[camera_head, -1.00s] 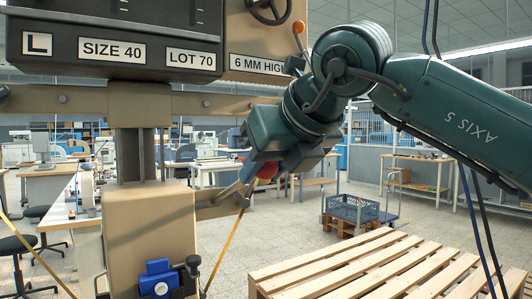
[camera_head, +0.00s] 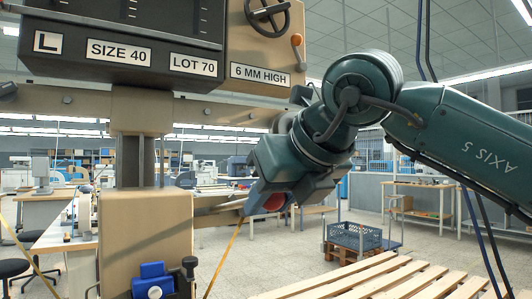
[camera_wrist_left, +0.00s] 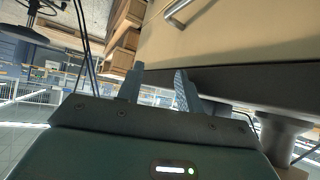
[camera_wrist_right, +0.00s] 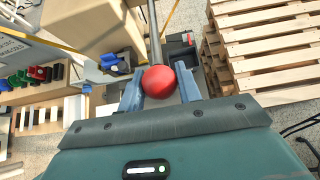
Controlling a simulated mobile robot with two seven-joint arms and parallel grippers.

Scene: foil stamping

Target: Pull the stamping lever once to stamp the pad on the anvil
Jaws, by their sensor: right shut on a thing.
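The stamping lever ends in a red ball knob (camera_head: 274,202). Its metal rod (camera_wrist_right: 154,30) runs away from the knob toward the press in the right wrist view. My right gripper (camera_head: 262,205) is shut on the red knob, with one finger on each side of it in the right wrist view (camera_wrist_right: 158,92). The tan press body (camera_head: 146,235) stands left of the gripper in the head view. My left gripper (camera_wrist_left: 158,88) shows only in its own wrist view, with its fingers apart and nothing between them. I cannot make out the anvil or the pad.
A dark label box (camera_head: 125,40) and a handwheel (camera_head: 266,12) are above. A blue clamp (camera_head: 153,285) sits low on the press body. Wooden pallets (camera_head: 400,280) are at the lower right. A tan panel with a metal handle (camera_wrist_left: 180,12) is close to the left gripper.

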